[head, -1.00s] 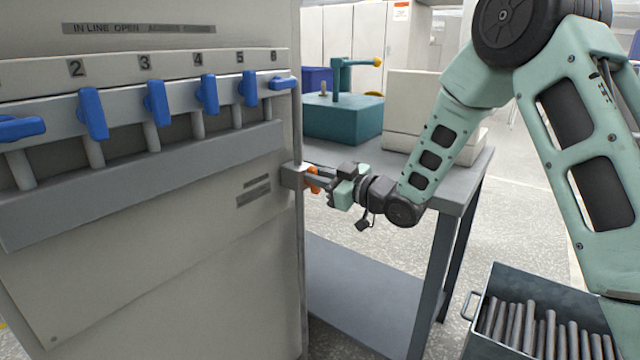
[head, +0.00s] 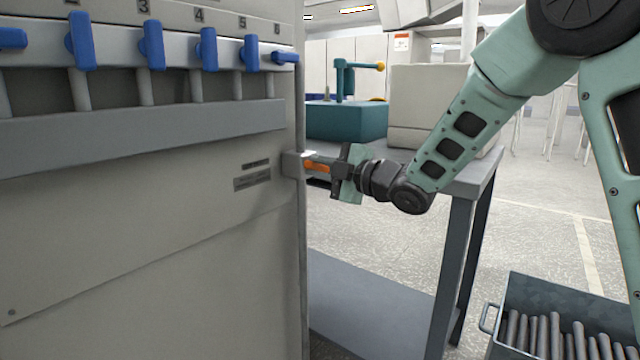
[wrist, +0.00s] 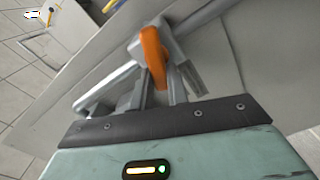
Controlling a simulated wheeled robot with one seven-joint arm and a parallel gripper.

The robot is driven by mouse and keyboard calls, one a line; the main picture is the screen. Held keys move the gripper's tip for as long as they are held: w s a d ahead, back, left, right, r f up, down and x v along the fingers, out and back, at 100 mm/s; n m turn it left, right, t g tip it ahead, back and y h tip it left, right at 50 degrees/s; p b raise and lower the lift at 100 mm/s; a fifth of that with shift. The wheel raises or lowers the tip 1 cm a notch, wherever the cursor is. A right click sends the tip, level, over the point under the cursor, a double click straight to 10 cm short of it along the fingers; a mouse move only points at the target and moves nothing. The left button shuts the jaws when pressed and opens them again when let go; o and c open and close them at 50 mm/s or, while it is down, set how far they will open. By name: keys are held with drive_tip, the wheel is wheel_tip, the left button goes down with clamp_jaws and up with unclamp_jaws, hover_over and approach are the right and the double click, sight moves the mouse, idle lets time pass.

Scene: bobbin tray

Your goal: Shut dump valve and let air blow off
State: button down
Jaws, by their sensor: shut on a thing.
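The dump valve's orange handle (head: 317,166) sticks out from a small grey block (head: 293,164) on the cabinet's right edge. In the head view it lies nearly level, pointing right toward my arm. My gripper (head: 326,169) is shut on the orange handle, its body to the right of the cabinet edge. In the wrist view the orange handle (wrist: 153,56) stands up between my two grey fingers, which partly hide its lower end.
The grey cabinet (head: 150,240) fills the left side, with a row of blue valve handles (head: 152,44) above. A grey table (head: 470,180) with a teal machine (head: 345,122) stands behind my arm. A metal bin (head: 540,290) of rods sits at lower right.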

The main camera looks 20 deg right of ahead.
drive_tip(key=shift+s+f+n+b, duration=0.1)
drive_tip(key=shift+f+n+b, duration=0.15)
drive_tip(key=shift+n+b, duration=0.95)
drive_tip(key=shift+f+n+b, duration=0.25)
drive_tip(key=shift+n+b, duration=0.75)
drive_tip(key=shift+b, duration=0.25)
drive_tip(key=c, duration=1.4)
unclamp_jaws()
drive_tip(key=shift+o, duration=0.2)
drive_tip(key=shift+r, duration=0.1)
drive_tip(key=p+v, duration=0.3)
drive_tip(key=v, duration=1.4)
drive_tip(key=shift+s+p, duration=0.15)
drive_tip(key=shift+p, duration=0.25)
